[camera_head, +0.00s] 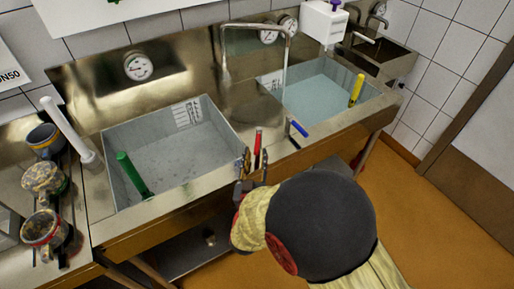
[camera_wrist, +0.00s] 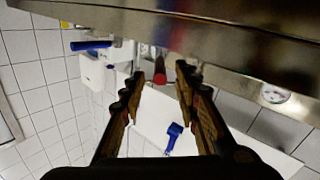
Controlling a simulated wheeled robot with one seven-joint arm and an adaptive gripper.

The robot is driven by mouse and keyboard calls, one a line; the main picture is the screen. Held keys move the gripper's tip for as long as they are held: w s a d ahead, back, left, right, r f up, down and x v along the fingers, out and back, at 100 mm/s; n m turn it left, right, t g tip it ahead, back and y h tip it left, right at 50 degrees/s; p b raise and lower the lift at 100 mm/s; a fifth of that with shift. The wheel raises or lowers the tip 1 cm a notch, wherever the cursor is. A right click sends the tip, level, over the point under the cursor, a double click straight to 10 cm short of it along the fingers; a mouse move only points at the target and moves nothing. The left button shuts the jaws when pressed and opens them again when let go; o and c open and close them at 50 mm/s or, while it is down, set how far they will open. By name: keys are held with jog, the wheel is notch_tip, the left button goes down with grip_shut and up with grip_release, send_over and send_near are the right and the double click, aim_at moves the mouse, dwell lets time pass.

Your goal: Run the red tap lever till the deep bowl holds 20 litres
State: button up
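The red tap lever (camera_head: 258,142) stands at the front of the steel divider between two sunken bowls. The left bowl (camera_head: 165,165) is grey with a marked sheet on its back wall; I see no clear water surface in it. The right bowl (camera_head: 320,95) looks filled with pale bluish water. I cannot tell which is deeper. A bent pipe spout (camera_head: 255,25) arches above the divider; no stream is clear. My gripper (camera_head: 252,168) is open just in front of the red lever. In the wrist view, the lever's red end (camera_wrist: 160,79) shows between the open fingertips (camera_wrist: 160,75), with no visible contact.
A blue lever (camera_head: 299,128) stands right of the red one. A green handle (camera_head: 132,175) leans in the left bowl, a yellow one (camera_head: 356,89) in the right. A white rod (camera_head: 72,132) and several pots (camera_head: 44,185) are at left. Floor is clear at right.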

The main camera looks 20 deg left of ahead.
aim_at(257, 145)
jog(key=shift+b+x, duration=0.5)
jog(key=shift+x, duration=1.75)
jog(key=c, duration=0.8)
grip_shut()
